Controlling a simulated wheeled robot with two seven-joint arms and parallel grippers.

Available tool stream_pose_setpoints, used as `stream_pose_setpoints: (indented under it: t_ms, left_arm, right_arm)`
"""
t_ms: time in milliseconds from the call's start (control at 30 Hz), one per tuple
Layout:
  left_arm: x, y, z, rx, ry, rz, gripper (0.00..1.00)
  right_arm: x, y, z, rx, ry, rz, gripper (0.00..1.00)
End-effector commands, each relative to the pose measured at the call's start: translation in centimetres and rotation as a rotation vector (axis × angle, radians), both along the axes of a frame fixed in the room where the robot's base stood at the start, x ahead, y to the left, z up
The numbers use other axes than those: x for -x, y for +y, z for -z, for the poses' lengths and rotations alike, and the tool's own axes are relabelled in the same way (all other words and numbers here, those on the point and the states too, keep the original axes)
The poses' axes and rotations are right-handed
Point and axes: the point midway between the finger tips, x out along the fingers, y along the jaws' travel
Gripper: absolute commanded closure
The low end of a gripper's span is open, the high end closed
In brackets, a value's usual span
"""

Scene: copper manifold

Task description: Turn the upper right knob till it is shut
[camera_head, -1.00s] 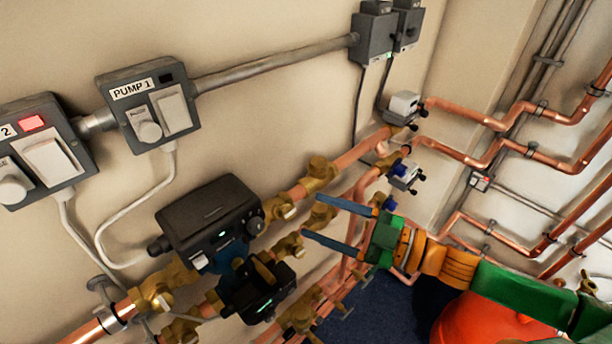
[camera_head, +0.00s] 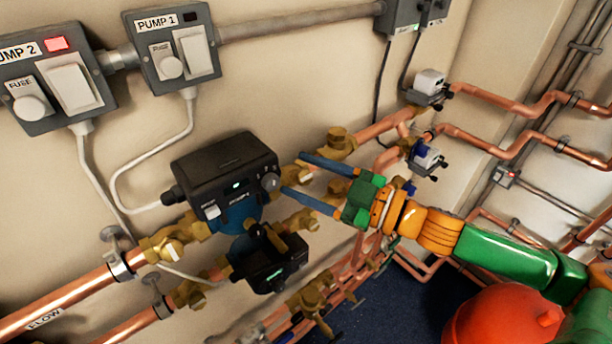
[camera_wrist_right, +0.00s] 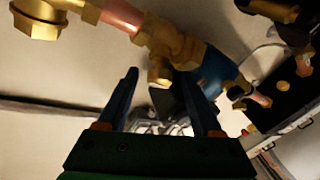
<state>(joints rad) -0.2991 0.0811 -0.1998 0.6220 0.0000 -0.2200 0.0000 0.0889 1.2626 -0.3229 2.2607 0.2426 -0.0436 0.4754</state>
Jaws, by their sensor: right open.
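The brass valve with its knob (camera_head: 305,172) sits on the upper copper pipe, just right of the upper black pump (camera_head: 222,165); a blue finger partly hides it. My right gripper (camera_head: 294,173) is open and empty, with its two blue fingers pointing left at this valve, one tip above and one below the knob. In the right wrist view the brass valve (camera_wrist_right: 172,48) is ahead of the open gripper (camera_wrist_right: 160,74), and its stub shows between the fingertips. I cannot tell whether the fingers touch it. My left gripper is not in view.
A lower pump (camera_head: 270,265) and another brass valve (camera_head: 298,222) lie close below. A brass fitting (camera_head: 338,140) is just above the fingers. PUMP 1 (camera_head: 172,45) and PUMP 2 (camera_head: 50,80) switches are on the wall. A red vessel (camera_head: 500,318) stands under my right arm.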

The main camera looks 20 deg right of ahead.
Motion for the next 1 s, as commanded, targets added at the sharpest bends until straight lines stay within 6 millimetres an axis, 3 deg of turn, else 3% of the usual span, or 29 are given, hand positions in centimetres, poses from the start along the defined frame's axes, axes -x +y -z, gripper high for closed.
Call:
stream_pose_setpoints:
  t_ms: [167, 400, 667, 1000]
  left_arm:
    - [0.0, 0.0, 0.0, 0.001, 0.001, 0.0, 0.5]
    - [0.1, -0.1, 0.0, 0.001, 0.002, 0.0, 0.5]
    - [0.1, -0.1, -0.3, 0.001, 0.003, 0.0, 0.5]
    - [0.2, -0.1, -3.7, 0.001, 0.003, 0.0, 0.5]
  right_arm:
    - [0.0, 0.0, 0.0, 0.0, 0.0, 0.0, 0.33]
    - [0.0, 0.0, 0.0, 0.0, 0.0, 0.0, 0.98]
    - [0.0, 0.0, -0.2, 0.009, -0.004, -0.008, 1.0]
    - [-0.1, -0.1, -0.9, 0.147, -0.059, -0.106, 1.0]
